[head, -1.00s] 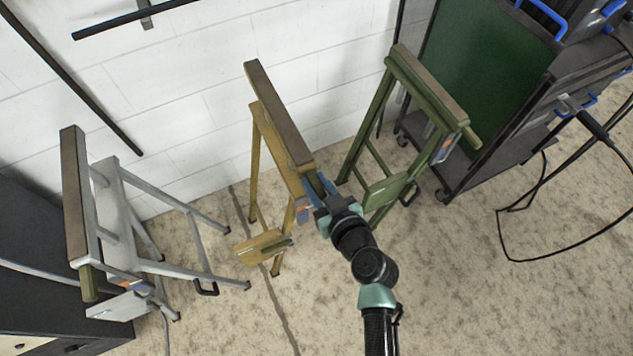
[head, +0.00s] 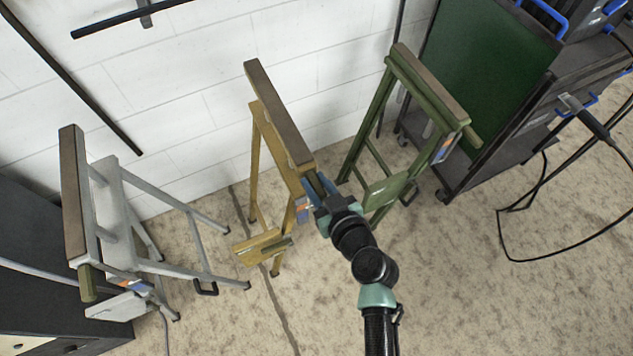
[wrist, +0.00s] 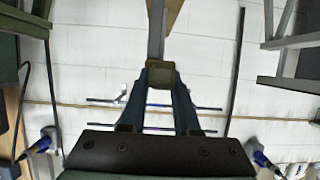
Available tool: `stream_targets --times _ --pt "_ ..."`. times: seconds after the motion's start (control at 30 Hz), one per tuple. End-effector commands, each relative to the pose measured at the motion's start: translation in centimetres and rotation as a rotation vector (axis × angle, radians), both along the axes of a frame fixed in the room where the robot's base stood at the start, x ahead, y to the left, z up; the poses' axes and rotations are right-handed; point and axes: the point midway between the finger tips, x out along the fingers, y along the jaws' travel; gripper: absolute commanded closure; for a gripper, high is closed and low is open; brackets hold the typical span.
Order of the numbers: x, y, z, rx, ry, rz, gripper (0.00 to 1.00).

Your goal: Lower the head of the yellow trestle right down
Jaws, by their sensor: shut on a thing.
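The yellow trestle (head: 278,135) stands in the middle of the head view, on splayed legs. Its head, a long brown-topped beam (head: 278,112), sits raised above the yellow frame, with a gap between them at the far end. My gripper (head: 318,188) is at the near end of the head, shut on its olive end grip. In the wrist view the grip (wrist: 161,76) sits between the two blue fingers of my gripper (wrist: 160,88). A yellow plate (head: 265,249) is low on the trestle, near the floor. My gripper hides part of the near side.
A grey trestle (head: 112,215) stands at left and a green trestle (head: 366,150) close at right. A dark cart with a green panel (head: 490,65) is at the upper right. A black cable (head: 520,258) lies on the floor at right. The near floor is clear.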

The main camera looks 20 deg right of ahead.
Motion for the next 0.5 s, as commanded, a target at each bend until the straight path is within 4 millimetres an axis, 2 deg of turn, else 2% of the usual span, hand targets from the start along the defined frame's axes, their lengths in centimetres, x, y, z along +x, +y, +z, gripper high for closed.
stream_targets --times 0.03,0.1,0.5 --pt "-0.1 -0.1 -1.2 -0.003 0.002 -0.001 1.0" --pt "-0.1 -0.1 -2.2 -0.003 0.002 -0.001 1.0" --pt "-0.2 -0.1 -7.4 -0.001 0.007 -0.002 1.0"
